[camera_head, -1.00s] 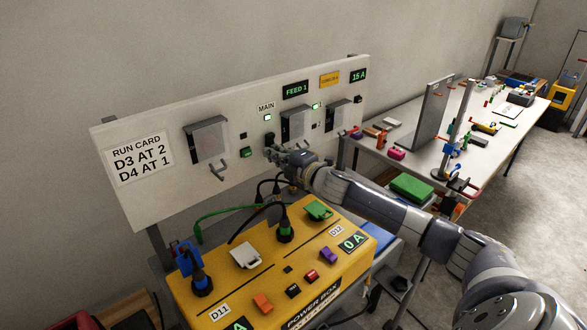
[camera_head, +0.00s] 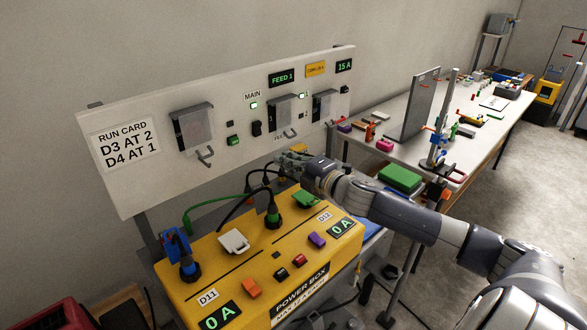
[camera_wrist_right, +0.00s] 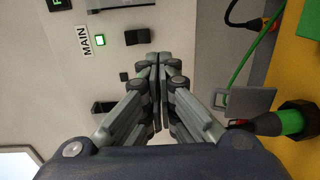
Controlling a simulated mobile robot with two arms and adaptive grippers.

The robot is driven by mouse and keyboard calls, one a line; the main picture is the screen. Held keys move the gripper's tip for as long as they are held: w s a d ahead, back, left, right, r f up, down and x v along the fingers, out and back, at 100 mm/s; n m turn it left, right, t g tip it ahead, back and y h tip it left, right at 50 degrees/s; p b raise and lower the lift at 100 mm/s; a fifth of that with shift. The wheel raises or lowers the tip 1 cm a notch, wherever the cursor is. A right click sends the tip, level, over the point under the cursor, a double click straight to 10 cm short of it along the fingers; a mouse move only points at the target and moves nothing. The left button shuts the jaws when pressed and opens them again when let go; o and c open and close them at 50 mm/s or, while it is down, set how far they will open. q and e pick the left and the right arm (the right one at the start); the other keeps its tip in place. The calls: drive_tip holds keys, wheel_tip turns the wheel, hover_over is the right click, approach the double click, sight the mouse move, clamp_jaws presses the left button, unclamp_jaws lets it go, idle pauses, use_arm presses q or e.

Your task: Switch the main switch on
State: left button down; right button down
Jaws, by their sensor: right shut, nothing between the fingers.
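The main switch (camera_head: 257,128) is a small black rocker on the pale panel, below the MAIN label (camera_head: 253,96) and a lit green lamp (camera_head: 254,105). In the right wrist view, the rocker (camera_wrist_right: 137,37) is at upper middle, with the MAIN label (camera_wrist_right: 86,41) and lit lamp (camera_wrist_right: 100,40) to its left. My right gripper (camera_head: 285,157) is below and to the right of the switch, apart from it. In the wrist view, its fingers (camera_wrist_right: 158,62) are together and empty. My left gripper is not in view.
The yellow power box (camera_head: 205,270) with plugs and cables stands below the panel (camera_head: 130,190). A green cable (camera_head: 205,210) loops near my gripper. Lidded sockets (camera_head: 192,130) stick out of the panel. A cluttered workbench (camera_head: 400,150) stands right.

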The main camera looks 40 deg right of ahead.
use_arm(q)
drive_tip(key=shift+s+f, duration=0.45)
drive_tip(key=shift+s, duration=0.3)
use_arm(e)
drive_tip(key=shift+s+d+f, duration=0.1)
drive_tip(key=shift+s+f, duration=0.05)
drive_tip(key=shift+s, duration=1)
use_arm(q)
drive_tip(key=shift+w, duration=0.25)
